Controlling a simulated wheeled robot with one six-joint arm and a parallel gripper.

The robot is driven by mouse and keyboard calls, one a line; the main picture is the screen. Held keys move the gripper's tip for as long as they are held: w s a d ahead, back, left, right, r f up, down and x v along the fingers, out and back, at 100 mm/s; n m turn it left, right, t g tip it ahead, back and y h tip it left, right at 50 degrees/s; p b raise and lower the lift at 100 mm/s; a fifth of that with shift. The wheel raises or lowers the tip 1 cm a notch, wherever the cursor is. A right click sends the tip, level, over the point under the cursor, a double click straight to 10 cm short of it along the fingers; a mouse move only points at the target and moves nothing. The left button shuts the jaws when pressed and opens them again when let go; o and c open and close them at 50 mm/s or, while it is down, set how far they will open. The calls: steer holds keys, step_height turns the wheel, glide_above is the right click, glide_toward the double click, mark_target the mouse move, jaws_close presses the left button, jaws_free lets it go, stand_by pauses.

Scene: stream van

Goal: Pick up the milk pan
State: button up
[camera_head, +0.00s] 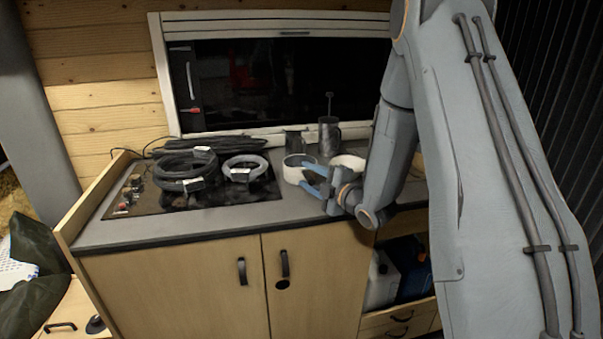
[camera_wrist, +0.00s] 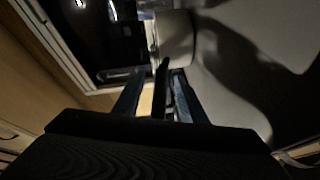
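A cream, round milk pan (camera_head: 291,175) with a dark inside stands on the grey counter, right of the hob. In the wrist view its pale curved wall (camera_wrist: 174,38) is just beyond the fingertips. A dark handle (camera_wrist: 161,88) runs from it back between my fingers. My gripper (camera_head: 311,178) has blue fingers and reaches in from the right, low over the counter's front edge. In the wrist view my gripper (camera_wrist: 158,76) is open, with a finger on each side of the handle and a gap at the left finger. Whether the right finger touches is unclear.
A second cream round vessel (camera_head: 349,161) stands to the right, partly hidden by my arm. A metal French press (camera_head: 329,137) and a dark cup (camera_head: 295,141) stand behind. Coiled cables (camera_head: 186,171) lie on the hob (camera_head: 225,194). The counter (camera_head: 172,229) has a narrow bare front strip.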

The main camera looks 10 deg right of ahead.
steer(key=p+x, duration=0.1)
steer(key=x, duration=0.3)
steer(key=shift+w+a, duration=0.1)
steer(key=shift+a, duration=0.1)
steer(key=shift+c, duration=0.3)
jaws_close()
